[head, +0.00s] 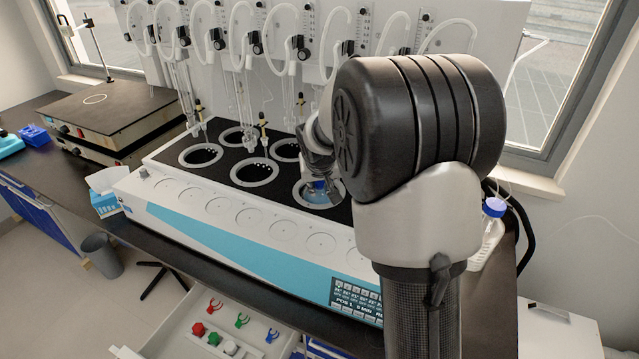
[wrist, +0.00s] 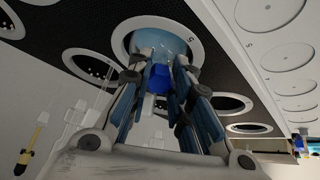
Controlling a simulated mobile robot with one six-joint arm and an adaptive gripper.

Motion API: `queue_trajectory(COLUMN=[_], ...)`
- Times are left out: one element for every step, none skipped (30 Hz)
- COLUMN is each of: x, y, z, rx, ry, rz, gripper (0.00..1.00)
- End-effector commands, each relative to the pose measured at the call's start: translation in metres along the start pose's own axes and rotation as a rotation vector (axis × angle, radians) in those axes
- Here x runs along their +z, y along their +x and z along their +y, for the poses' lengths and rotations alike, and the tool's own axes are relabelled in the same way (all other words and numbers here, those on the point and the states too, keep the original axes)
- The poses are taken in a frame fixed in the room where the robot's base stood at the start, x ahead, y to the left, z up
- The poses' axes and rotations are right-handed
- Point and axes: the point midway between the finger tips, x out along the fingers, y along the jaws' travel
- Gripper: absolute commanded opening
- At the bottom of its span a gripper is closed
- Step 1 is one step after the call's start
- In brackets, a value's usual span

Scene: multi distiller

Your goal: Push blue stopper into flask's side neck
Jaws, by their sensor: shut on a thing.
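The blue stopper (wrist: 158,79) shows between my two fingers in the wrist view. My gripper (wrist: 164,64) is shut on it. The flask (wrist: 160,42), with blue contents, sits in a round white-ringed well just beyond the fingertips. In the head view my gripper (head: 318,162) is low over the flask (head: 320,188), in the near right well of the distiller. The fingers cover much of the flask's top and its side neck, so I cannot tell whether the stopper touches the neck or is inside it.
Several empty wells (head: 255,172) lie left of the flask. Glass tubes (head: 247,115) hang above the wells, with yellow-topped pieces (head: 263,125) beside them. The distiller's white front (head: 210,205) runs along the bench. An open drawer (head: 225,325) holds coloured clips. A blue-capped bottle (head: 493,208) stands at right.

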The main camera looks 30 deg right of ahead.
Motion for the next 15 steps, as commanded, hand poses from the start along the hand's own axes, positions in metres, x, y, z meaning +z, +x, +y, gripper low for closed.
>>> queue_trajectory(x=[0.0005, 0.0005, 0.0005, 0.0005, 0.0005, 0.0005, 0.0005, 0.0005, 0.0005, 0.0004, 0.0004, 0.0004, 0.0004, 0.0004, 0.0003], y=[0.0004, 0.0004, 0.0005, 0.0005, 0.0005, 0.0005, 0.0004, 0.0004, 0.0004, 0.0003, 0.0003, 0.0003, 0.0003, 0.0002, 0.0002], z=[0.0003, 0.0003, 0.0004, 0.0004, 0.0004, 0.0003, 0.0003, 0.0003, 0.0003, 0.0003, 0.0003, 0.0002, 0.0002, 0.0002, 0.0002], rx=[0.0, 0.0, 0.001, 0.001, 0.001, 0.0, 0.0, 0.0, 0.0, 0.0, 0.0, 0.0, 0.0, 0.0, 0.0], ry=[0.0, 0.0, 0.0, 0.0, 0.0, 0.0, 0.0, 0.0, 0.0, 0.0, 0.0, 0.0, 0.0, 0.0, 0.0], rz=[-0.001, -0.001, -0.001, -0.001, -0.001, -0.001, -0.001, -0.001, -0.001, -0.001, -0.001, -0.001, -0.001, -0.001, -0.001], gripper=[0.12, 0.12, 0.22, 0.24, 0.26, 0.29, 0.31, 0.33, 0.35, 0.37, 0.39, 0.42, 0.43, 0.43, 0.43])
